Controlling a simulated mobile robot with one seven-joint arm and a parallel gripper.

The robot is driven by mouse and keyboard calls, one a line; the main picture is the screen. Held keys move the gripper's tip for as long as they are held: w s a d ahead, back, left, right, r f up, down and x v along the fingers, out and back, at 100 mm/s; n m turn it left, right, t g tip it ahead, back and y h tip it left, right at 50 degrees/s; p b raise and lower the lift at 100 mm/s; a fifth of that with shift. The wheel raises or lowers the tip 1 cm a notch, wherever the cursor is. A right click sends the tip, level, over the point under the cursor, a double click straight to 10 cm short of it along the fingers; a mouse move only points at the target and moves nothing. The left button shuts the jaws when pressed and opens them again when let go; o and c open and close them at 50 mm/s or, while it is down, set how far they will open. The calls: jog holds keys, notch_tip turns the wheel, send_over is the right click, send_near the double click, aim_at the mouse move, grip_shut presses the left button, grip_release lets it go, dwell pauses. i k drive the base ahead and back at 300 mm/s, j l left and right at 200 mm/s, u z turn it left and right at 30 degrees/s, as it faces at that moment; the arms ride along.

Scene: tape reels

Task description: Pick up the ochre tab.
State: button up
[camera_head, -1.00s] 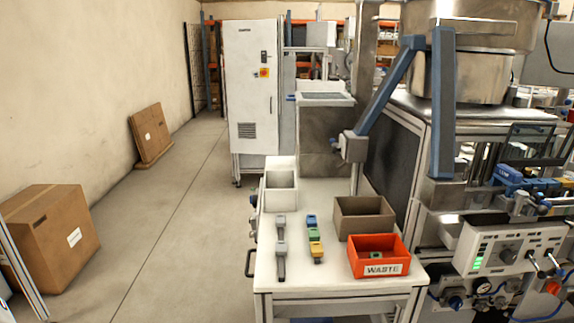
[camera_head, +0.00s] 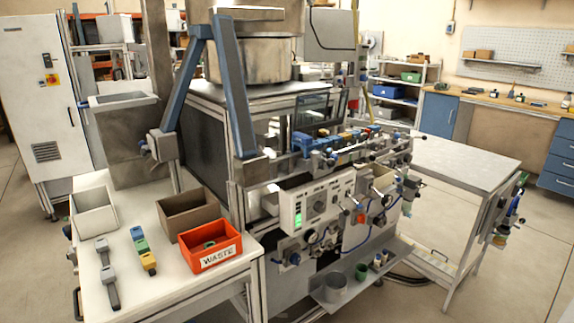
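A small ochre tab (camera_head: 148,261) is at the near end of a short row on the white table at the left. A green tab (camera_head: 142,246) and a blue tab (camera_head: 137,232) are behind it in the same row. More small blue and yellow-ochre pieces (camera_head: 345,138) sit on the machine's rail in the middle, too small to tell apart. My gripper is not in view.
Two grey pieces (camera_head: 110,287) lie left of the row. A white bin (camera_head: 94,222), a brown bin (camera_head: 187,222) and an orange WASTE bin (camera_head: 212,262) holding something green stand on the table. The bulky machine is right of it; another table (camera_head: 450,160) stands farther right.

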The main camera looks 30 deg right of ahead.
aim_at(346, 135)
jog(key=z, duration=1.25)
jog(key=i+l+u, duration=0.15)
jog(key=u, duration=0.3)
jog(key=l+u, duration=0.4)
jog(key=i+l+u, duration=0.2)
jog(key=l, duration=0.25)
jog(key=l+u, duration=0.2)
jog(key=l, duration=0.25)
jog(key=l+u, duration=0.1)
jog(key=l, duration=0.95)
jog(key=i, duration=0.1)
